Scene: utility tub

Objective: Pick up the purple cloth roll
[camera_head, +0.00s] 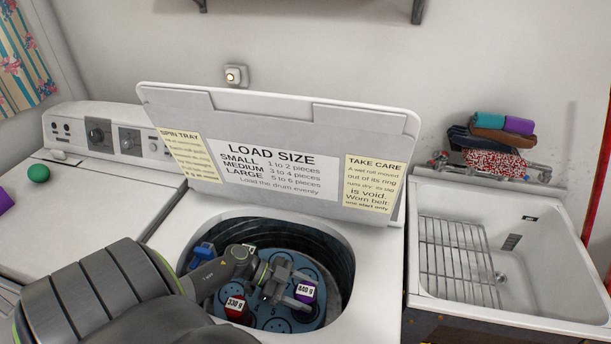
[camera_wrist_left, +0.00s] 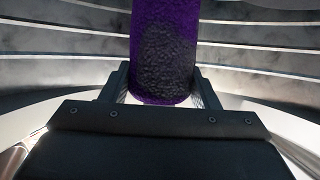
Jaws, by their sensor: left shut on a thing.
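The purple cloth roll (camera_head: 306,291), with a white "440 g" label, is inside the open washer drum (camera_head: 340,248), on the right side of its blue tray (camera_head: 278,322). My left gripper (camera_head: 294,292) reaches down into the drum and is shut on it. In the left wrist view the purple roll (camera_wrist_left: 163,50) stands upright between both fingers, with a dark, rough patch on its side; its top runs out of the picture. Whether its base touches the tray is hidden. My right gripper is in neither view.
A red roll (camera_head: 237,308) labelled "330 g" sits left of the gripper in the tray. A blue object (camera_head: 203,252) is at the drum's left rim. The raised lid (camera_head: 290,108) stands behind. A sink (camera_head: 550,262) is at right.

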